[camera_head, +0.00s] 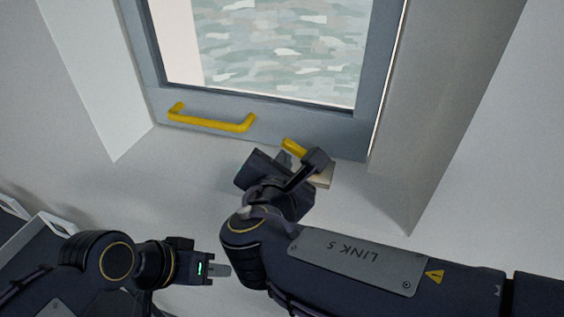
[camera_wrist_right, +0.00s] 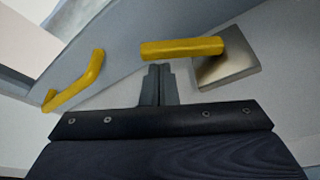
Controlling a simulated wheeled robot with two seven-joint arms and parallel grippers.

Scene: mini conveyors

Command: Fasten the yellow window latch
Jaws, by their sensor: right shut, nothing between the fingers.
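The yellow window latch (camera_head: 293,146) is a short lever at the lower right of the window frame, partly hidden behind my right gripper (camera_head: 284,158) in the head view. In the right wrist view the latch lever (camera_wrist_right: 182,48) points left from a square metal plate (camera_wrist_right: 228,65). My right gripper's fingers (camera_wrist_right: 158,84) are shut and empty, with their tips just below the lever; I cannot tell whether they touch it. My left gripper (camera_head: 220,270) is at the lower left, well away from the latch; its finger gap is not clear.
A yellow pull handle (camera_head: 210,123) is fixed to the window's lower rail, left of the latch; it also shows in the right wrist view (camera_wrist_right: 78,82). The window frame (camera_head: 280,122) sits between pale recess walls. A dark tray-like thing (camera_head: 40,245) lies at the lower left.

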